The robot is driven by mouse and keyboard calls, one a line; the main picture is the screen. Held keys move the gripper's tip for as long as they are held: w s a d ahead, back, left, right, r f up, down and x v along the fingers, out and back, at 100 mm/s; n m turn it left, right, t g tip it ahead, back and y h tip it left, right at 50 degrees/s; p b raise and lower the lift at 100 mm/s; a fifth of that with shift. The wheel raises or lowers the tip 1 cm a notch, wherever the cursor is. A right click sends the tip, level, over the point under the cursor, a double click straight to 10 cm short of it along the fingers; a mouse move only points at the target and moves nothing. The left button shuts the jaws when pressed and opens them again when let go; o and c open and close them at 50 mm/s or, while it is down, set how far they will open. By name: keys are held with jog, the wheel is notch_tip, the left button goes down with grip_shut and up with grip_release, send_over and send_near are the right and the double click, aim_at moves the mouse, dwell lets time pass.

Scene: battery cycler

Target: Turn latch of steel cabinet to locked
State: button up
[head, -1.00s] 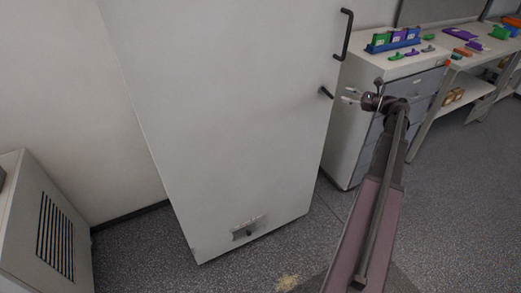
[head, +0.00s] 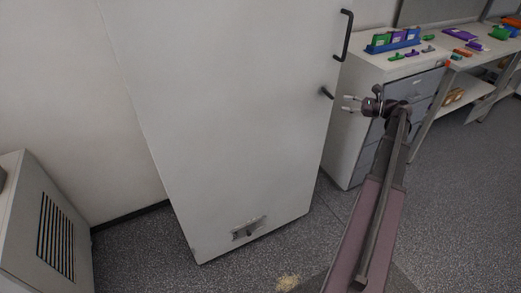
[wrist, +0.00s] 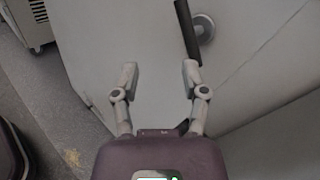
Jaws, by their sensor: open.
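The tall pale steel cabinet (head: 230,120) stands shut against the wall. Its latch (head: 327,92) is a small dark lever near the right edge of the door, below the long dark handle (head: 346,36). In the wrist view the latch (wrist: 188,30) is a dark bar on a round grey hub (wrist: 203,28), just beyond the right fingertip. My gripper (head: 347,103) is open and empty, to the right of the latch in the head view. In the wrist view my gripper (wrist: 160,75) has its fingers spread before the door. Whether the right finger touches the latch, I cannot tell.
A drawer unit (head: 390,100) stands right of the cabinet, with a blue rack (head: 392,40) and small coloured parts on top. A bench (head: 470,70) extends beyond it. A vented box (head: 50,230) stands at left. The floor before the cabinet is mostly clear.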

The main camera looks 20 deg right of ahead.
jog(key=a+f+n+g+h, duration=0.1)
jog(key=a+f+n+g, duration=0.2)
jog(key=a, duration=0.8)
jog(key=a+f+n+g+h+p, duration=0.1)
jog(key=a+f+n+g+h, duration=0.1)
jog(key=a, duration=1)
jog(key=a+f+n+g+h+p, duration=0.1)
jog(key=a+f+n+g, duration=0.4)
jog(key=a+n, duration=0.3)
jog(key=shift+w+a+f+h, duration=0.3)
jog(key=shift+w+a+f, duration=0.15)
jog(key=shift+a, duration=1.2)
jog(key=shift+d, duration=0.1)
jog(key=s+d+r+m+t+b, duration=0.1)
jog(key=d+r+m+t, duration=0.3)
jog(key=d, duration=0.7)
jog(key=s+d+r+m+t+b, duration=0.1)
jog(key=d+r+m+t, duration=0.3)
jog(key=d, duration=0.8)
jog(key=s+d+r+m+t+b, duration=0.1)
jog(key=s+d+r+m+t, duration=0.2)
jog(key=d, duration=0.9)
jog(key=m+t, duration=0.1)
jog(key=t, duration=0.2)
jog(key=shift+s+r+t, duration=0.25)
jog(key=shift+r+t, duration=0.05)
jog(key=shift+r, duration=0.1)
